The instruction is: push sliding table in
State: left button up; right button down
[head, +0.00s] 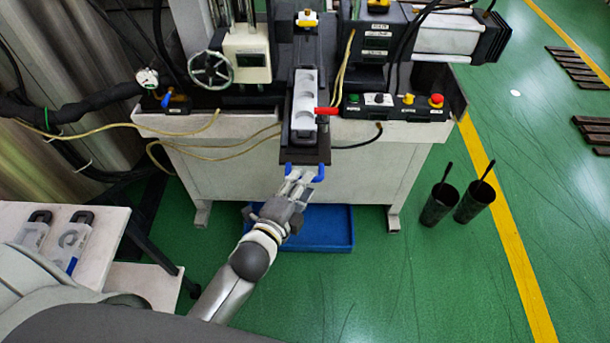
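The sliding table (316,158) is a dark narrow plate at the centre of the machine front. Its near end sticks out past the edge of the white machine base. A white mould block (304,95) with round recesses lies on it. My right gripper is out of view.
A red-handled lever (328,111) is right of the mould, near a button panel (395,105). A blue tray (334,228) lies on the floor below my arm. Two dark cups (437,207) stand at right. A white side table (105,232) is at left. Floor at right is mostly clear.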

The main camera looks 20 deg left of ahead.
pick_arm(q)
jog(key=shift+x, duration=1.4)
grip_shut()
